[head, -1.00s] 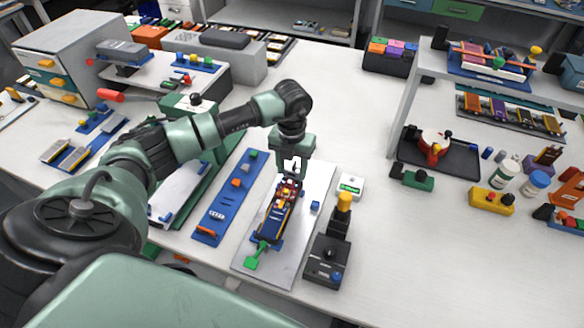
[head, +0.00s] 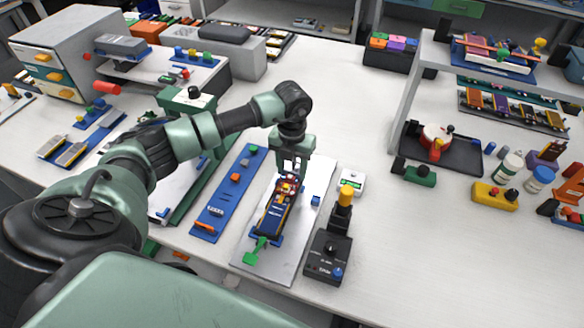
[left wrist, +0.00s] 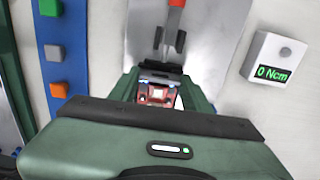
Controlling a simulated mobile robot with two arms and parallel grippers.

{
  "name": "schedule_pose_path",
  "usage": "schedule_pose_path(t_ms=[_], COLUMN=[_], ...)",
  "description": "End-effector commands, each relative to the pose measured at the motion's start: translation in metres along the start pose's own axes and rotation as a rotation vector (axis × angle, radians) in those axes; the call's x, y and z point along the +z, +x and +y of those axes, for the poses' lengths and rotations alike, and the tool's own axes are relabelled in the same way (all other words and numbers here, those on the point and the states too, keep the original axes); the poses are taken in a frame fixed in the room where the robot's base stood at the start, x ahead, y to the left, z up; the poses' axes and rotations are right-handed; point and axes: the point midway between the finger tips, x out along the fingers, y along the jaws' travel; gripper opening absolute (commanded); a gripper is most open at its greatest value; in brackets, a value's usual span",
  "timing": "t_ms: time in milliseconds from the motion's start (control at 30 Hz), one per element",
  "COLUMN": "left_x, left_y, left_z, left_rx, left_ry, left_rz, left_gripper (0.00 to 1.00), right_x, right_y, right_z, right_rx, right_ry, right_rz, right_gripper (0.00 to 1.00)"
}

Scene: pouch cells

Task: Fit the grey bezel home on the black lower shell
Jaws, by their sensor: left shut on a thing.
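The dark lower shell (head: 273,221), with blue and yellow edges, lies lengthwise on a pale metal plate (head: 306,222). My left gripper (head: 289,172) points down at the shell's far end. It is shut on a small part at that end, seemingly the grey bezel, though the fingers largely hide it. In the left wrist view, a small pale frame around a reddish board (left wrist: 157,95) shows between the fingers. I cannot tell whether the bezel is fully seated. My right gripper is not in view.
A green-handled piece (head: 256,248) is at the shell's near end. A blue strip tray (head: 225,198) lies left of the plate. A black box with a yellow-topped post (head: 345,195) and a white meter reading 0 Ncm (left wrist: 272,60) stand right.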

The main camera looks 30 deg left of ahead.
Motion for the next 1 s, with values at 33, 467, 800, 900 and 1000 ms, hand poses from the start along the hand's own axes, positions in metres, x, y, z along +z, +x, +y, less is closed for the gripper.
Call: schedule_pose_path(t_ms=[33, 467, 800, 900, 1000], left_x=[0.000, 0.000, 0.001, 0.001, 0.001], left_y=[0.002, 0.000, -0.048, -0.062, -0.072], left_z=[0.000, 0.000, 0.000, 0.000, 0.000], left_rx=[0.000, 0.000, 0.000, -0.001, 0.000], left_ry=[0.000, 0.000, 0.000, 0.000, 0.000], left_rz=[0.000, 0.000, -0.004, -0.003, -0.002], left_gripper=[0.11, 0.73, 0.73, 0.73, 0.73], right_x=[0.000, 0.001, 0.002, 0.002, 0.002], right_y=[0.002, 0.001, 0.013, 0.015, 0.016], right_z=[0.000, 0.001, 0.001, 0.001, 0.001], right_rx=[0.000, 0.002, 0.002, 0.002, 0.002], right_ry=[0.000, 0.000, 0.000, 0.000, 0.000], right_rz=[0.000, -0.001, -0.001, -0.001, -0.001], right_gripper=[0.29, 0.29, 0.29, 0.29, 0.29])
